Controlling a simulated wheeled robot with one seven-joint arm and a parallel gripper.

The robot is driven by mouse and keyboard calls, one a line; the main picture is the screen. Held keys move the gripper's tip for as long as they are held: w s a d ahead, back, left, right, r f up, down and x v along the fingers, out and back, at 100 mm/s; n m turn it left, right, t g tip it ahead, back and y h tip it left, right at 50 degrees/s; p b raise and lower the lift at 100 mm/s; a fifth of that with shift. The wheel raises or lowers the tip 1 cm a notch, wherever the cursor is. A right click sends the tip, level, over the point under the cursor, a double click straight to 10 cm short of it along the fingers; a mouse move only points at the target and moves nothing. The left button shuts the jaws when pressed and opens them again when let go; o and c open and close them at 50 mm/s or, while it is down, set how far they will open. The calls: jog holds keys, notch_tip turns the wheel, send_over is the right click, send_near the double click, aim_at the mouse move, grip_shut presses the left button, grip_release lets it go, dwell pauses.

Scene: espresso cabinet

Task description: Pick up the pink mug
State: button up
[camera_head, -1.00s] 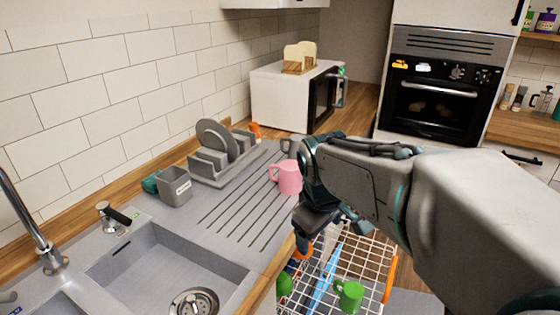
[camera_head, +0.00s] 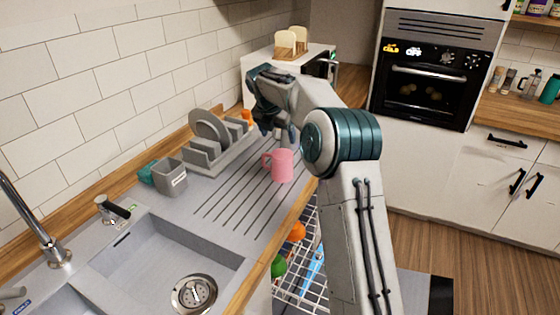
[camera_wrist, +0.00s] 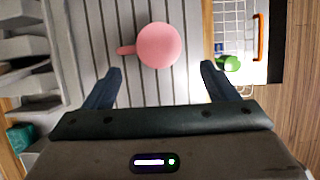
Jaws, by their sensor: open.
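The pink mug (camera_head: 281,166) stands on the grey ridged drainboard, with its handle to the left. My gripper (camera_head: 272,128) is above the drainboard, just beyond the mug in the head view, pointing down. In the wrist view the mug (camera_wrist: 158,45) is seen from above, with its handle to the left. It lies ahead of and between the two open fingers (camera_wrist: 160,88), which do not touch it. The jaws are empty. My forearm hides part of the counter behind and right of the mug.
A grey dish rack (camera_head: 215,150) with plates stands left of the mug, beside a grey cutlery holder (camera_head: 171,178). The sink (camera_head: 165,265) is in front. Below the counter's right edge is a wire dishwasher basket (camera_head: 300,275) with a green mug (camera_wrist: 229,63). A microwave stands behind.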

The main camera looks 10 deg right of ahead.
aim_at(282, 154)
jog(key=x, duration=0.8)
jog(key=shift+p, duration=0.4)
jog(key=shift+s+a+p+x, duration=0.15)
jog(key=shift+p+x, duration=0.2)
jog(key=shift+x, duration=1.15)
jog(key=shift+s+a+p+x, duration=0.15)
jog(key=shift+p+x, duration=0.2)
jog(key=shift+x, duration=1.1)
jog(key=shift+f, duration=0.1)
jog(key=c, duration=0.9)
jog(key=shift+c, duration=0.2)
